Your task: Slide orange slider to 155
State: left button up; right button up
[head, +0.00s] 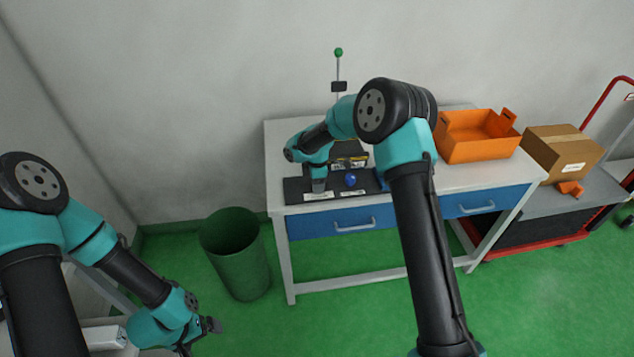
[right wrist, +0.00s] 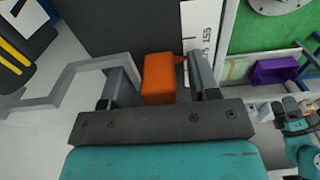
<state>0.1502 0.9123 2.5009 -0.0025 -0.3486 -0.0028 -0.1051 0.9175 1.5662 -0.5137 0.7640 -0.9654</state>
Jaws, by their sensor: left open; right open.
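In the right wrist view the orange slider (right wrist: 159,78) is a small block with a pointer on its right side. It stands at the edge of a dark panel, beside a white scale strip (right wrist: 200,30) on which sideways figures, seemingly 155, show near the pointer. My right gripper (right wrist: 160,85) is open, with one finger on each side of the slider and gaps to both. In the head view my right gripper (head: 319,188) is over the dark panel (head: 296,190) on the table and hides the slider. My left gripper (head: 212,326) is open and empty at the lower left, away from the table.
A blue knob (head: 350,181) stands on the panel right of my right gripper. An orange bin (head: 478,137) sits on the table's right side. A cardboard box (head: 562,152) is on a cart beyond. A green waste bin (head: 236,252) stands on the floor left of the table.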

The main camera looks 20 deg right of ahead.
jog(key=shift+c, duration=0.4)
grip_shut()
jog(key=shift+d, duration=0.1)
jog(key=shift+s+d, duration=0.1)
jog(key=shift+d, duration=0.9)
jog(key=shift+o, duration=0.4)
grip_release()
jog(key=shift+r, duration=0.1)
notch_tip(320, 180, up, 17)
jog(key=shift+r, duration=0.15)
